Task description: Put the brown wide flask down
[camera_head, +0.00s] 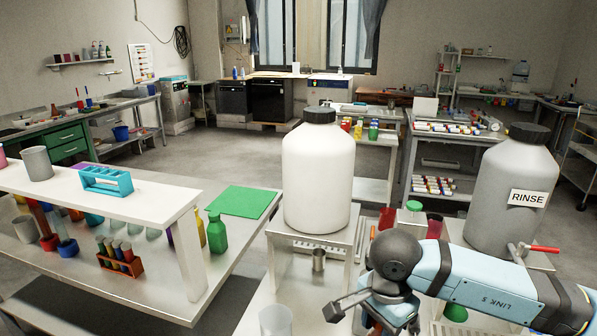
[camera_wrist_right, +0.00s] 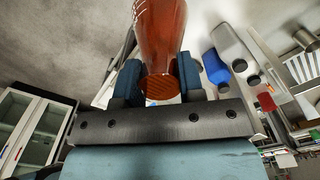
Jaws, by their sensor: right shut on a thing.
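The brown wide flask (camera_wrist_right: 160,30) shows in the right wrist view as reddish-brown, see-through glass. My right gripper (camera_wrist_right: 160,82) is shut on it, with one dark blue finger on each side. In the head view my right arm comes in from the lower right over the front bench. I cannot make out the held flask there, and cannot tell whether it touches a surface. My left gripper is in neither view.
A big white bottle (camera_head: 318,170) stands on a small raised stand (camera_head: 283,233). A grey RINSE bottle (camera_head: 505,187) stands at the right. A metal cup (camera_head: 319,260) and a clear beaker (camera_head: 275,321) are near my arm. A green mat (camera_head: 243,201) lies clear on the left bench.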

